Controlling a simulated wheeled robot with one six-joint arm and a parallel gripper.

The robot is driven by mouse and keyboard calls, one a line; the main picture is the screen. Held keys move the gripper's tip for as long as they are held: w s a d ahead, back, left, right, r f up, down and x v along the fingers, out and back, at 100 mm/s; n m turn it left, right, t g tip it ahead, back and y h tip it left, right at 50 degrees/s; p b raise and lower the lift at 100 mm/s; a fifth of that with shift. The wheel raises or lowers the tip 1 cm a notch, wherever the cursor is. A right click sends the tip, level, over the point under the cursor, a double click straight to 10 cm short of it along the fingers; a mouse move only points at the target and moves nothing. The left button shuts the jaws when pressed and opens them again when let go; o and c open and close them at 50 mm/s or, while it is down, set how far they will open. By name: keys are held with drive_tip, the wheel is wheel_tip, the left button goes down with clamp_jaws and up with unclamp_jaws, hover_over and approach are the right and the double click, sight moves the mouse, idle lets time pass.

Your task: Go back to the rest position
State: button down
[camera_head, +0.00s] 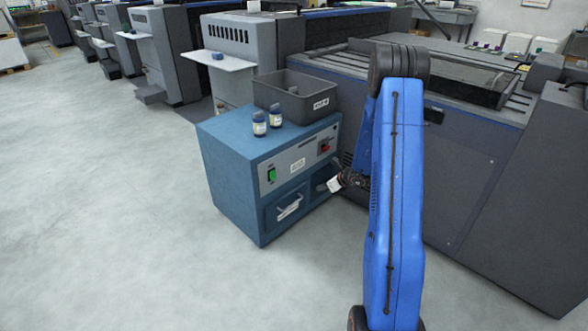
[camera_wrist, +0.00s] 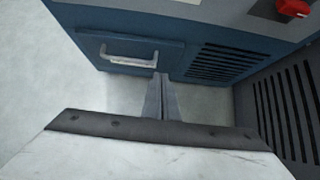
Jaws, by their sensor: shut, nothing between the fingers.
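My blue arm stands upright at the right of centre in the head view. My gripper (camera_head: 335,184) is in front of the right part of the blue cabinet (camera_head: 228,180), small and partly unclear there. In the wrist view my gripper (camera_wrist: 161,82) has its two fingers together, with nothing between them. The fingers point toward the cabinet's lower front, beside a drawer with a pale handle (camera_wrist: 130,58). I cannot tell the exact gap, but no contact shows.
Two small jars (camera_head: 259,124) and a grey bin (camera_head: 290,97) stand on the cabinet. A green switch (camera_head: 271,175) and red knob (camera_head: 325,147) are on its front. Large grey machines (camera_head: 480,160) stand behind and right. The floor at left is clear.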

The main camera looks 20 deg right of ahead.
drive_tip(key=shift+r, duration=0.1)
drive_tip(key=s+a+r+n+y, duration=0.35)
drive_tip(key=a+r+n, duration=0.45)
drive_tip(key=a+r, duration=0.75)
drive_tip(key=s+a+r+n+g, duration=0.3)
drive_tip(key=s+a+r+n, duration=0.6)
drive_tip(key=s+r, duration=0.25)
drive_tip(key=s+a+r+n+g+h, duration=0.1)
drive_tip(key=s+a+r+n, duration=0.25)
drive_tip(key=s, duration=0.45)
drive_tip(key=s+a+r+n+g+h, duration=0.1)
drive_tip(key=s+a+r+n+h, duration=0.2)
drive_tip(key=s, duration=0.5)
drive_tip(key=s+d+r+n+h, duration=0.1)
drive_tip(key=s+d+n, duration=0.1)
drive_tip(key=s+n, duration=0.2)
drive_tip(key=s+d+r+n+t+h, duration=0.1)
drive_tip(key=s+d+n, duration=0.2)
drive_tip(key=s, duration=0.8)
drive_tip(key=shift+d+n, duration=0.2)
drive_tip(key=shift+n, duration=0.55)
drive_tip(key=c, duration=2.4)
unclamp_jaws()
drive_tip(key=shift+r+h, duration=0.1)
drive_tip(key=shift+h, duration=0.15)
drive_tip(key=shift+c, duration=0.2)
